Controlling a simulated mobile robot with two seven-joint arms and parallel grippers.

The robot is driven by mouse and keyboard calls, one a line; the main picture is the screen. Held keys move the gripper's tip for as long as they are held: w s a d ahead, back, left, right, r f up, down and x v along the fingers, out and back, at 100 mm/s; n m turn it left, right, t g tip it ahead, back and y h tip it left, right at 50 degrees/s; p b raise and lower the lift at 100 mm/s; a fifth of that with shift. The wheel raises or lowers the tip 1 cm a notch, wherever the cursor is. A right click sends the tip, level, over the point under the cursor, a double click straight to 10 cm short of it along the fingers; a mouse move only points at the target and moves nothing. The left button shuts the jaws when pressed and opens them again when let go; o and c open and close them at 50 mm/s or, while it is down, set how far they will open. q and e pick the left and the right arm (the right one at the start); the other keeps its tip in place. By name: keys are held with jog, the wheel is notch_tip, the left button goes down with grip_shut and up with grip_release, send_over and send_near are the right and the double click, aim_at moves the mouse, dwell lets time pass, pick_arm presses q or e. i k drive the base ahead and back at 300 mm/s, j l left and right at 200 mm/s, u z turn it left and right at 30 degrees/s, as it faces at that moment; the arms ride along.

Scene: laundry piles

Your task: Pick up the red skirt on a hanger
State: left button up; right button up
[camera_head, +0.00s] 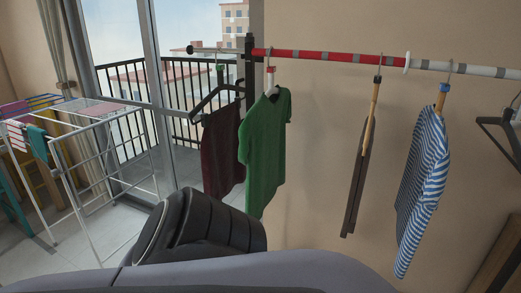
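A dark red skirt (222,150) hangs from a black hanger (216,98) with a green piece at its hook, near the left end of the rail (330,56). It hangs in front of the balcony railing, left of a green T-shirt (265,145), which is very close to its right side. Neither of my grippers shows in this view, and nothing is seen holding the skirt. A black, ribbed part, which looks like my own arm, is below the skirt at the bottom middle.
Further right on the rail hang a dark narrow garment (358,185) and a blue-and-white striped shirt (422,185). A black hanger (503,130) is at the right edge. A white drying rack (100,150) stands at left. Wall space is clear between the green T-shirt and the narrow garment.

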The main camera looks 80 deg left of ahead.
aim_at(221, 170)
jog(key=u, duration=2.85)
